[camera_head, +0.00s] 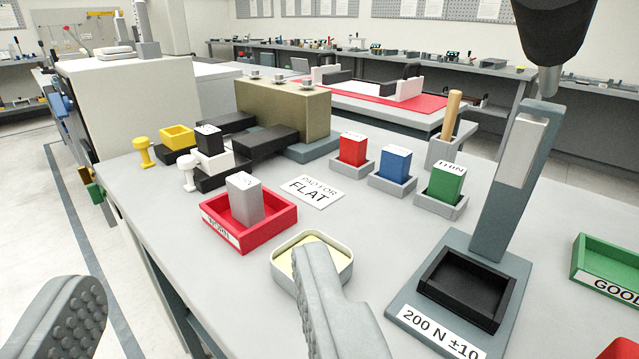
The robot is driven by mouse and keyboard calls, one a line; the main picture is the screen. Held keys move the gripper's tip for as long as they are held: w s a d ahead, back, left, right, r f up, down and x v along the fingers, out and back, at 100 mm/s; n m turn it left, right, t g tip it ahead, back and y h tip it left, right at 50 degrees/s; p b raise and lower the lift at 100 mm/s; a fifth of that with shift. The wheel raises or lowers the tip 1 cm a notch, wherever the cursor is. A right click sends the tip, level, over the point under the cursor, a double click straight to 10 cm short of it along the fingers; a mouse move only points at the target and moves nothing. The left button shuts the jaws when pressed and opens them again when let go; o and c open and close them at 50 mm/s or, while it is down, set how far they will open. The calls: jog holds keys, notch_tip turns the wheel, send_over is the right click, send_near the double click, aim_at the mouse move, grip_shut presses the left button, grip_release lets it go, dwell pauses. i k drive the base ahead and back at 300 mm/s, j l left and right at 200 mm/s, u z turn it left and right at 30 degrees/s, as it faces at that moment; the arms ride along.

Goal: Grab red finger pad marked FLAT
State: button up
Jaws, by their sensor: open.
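The red finger pad (352,149) is a small upright red block with a marking on its white top that is too small to read for certain. It stands in a light grey holder (348,170) toward the back middle of the table. A white card (310,192) reading "PAD FOR FLAT" lies just in front of it. My gripper (202,270) is open and empty, its two grey ridged fingers wide apart in the foreground. It is well short of the red pad, nearer the camera and to its left. The right finger partly covers a cream round-cornered dish (340,276).
Blue (394,163) and green (446,182) blocks stand in holders right of the red one. A red tray (282,214) marked "WORN" holds a grey block. A tall grey stand (508,180) rises at right, near a green "GOOD" tray (612,260). An olive block (290,108) stands behind.

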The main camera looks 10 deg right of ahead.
aim_at(353, 146)
jog(key=i+j+z, duration=0.45)
jog(key=j, duration=0.15)
jog(key=i+j+z, duration=0.2)
jog(key=j, duration=0.15)
jog(key=i+j+z, duration=0.25)
jog(key=j+z, duration=0.2)
jog(key=j, duration=0.3)
